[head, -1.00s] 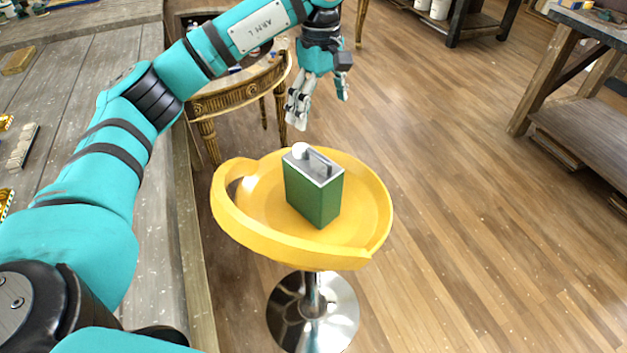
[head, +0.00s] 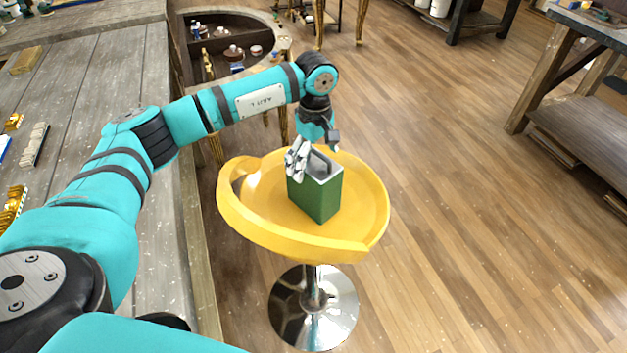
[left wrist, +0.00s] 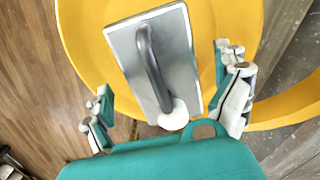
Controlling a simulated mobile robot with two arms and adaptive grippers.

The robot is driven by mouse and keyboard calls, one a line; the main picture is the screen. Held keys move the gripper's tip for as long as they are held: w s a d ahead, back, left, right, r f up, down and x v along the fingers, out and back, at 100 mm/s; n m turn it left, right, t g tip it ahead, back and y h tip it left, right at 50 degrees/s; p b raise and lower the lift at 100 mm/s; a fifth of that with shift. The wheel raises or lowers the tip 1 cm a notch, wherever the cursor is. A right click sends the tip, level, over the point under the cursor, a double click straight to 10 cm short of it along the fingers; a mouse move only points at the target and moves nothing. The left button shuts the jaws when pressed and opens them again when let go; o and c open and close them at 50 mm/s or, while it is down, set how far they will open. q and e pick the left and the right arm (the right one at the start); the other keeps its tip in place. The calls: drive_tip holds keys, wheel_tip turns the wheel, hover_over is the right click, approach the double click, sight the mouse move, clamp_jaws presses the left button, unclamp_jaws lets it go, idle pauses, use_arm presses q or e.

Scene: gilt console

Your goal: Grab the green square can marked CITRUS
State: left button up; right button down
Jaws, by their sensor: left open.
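A green square can (head: 315,200) with a grey metal top stands upright on the yellow seat of a stool (head: 375,215). No CITRUS marking is readable on the sides I see. My left gripper (head: 314,160) is open, pointing down at the can's top, and its fingers hide part of that top in the head view. In the left wrist view, the can's top (left wrist: 178,52), with its dark handle and white cap, lies between the spread fingers of the gripper (left wrist: 167,88). Whether any finger touches the can I cannot tell. My right gripper is not in view.
The stool's curved yellow backrest (head: 270,235) rises around the near left side of the seat. A grey wooden table (head: 75,85) runs along the left. A gilt console (head: 225,70) with small items stands behind. Wooden floor to the right is clear up to a bench (head: 580,135).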

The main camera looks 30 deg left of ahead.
use_arm(q)
drive_tip(key=shift+s+a+f, duration=0.1)
drive_tip(key=shift+a+f, duration=0.1)
drive_tip(key=shift+f, duration=0.9)
drive_tip(key=shift+d+f, duration=0.1)
drive_tip(key=shift+f, duration=0.2)
drive_tip(key=shift+c, duration=0.4)
drive_tip(key=c, duration=1.6)
drive_tip(key=shift+r, duration=0.15)
drive_tip(key=shift+c, duration=0.2)
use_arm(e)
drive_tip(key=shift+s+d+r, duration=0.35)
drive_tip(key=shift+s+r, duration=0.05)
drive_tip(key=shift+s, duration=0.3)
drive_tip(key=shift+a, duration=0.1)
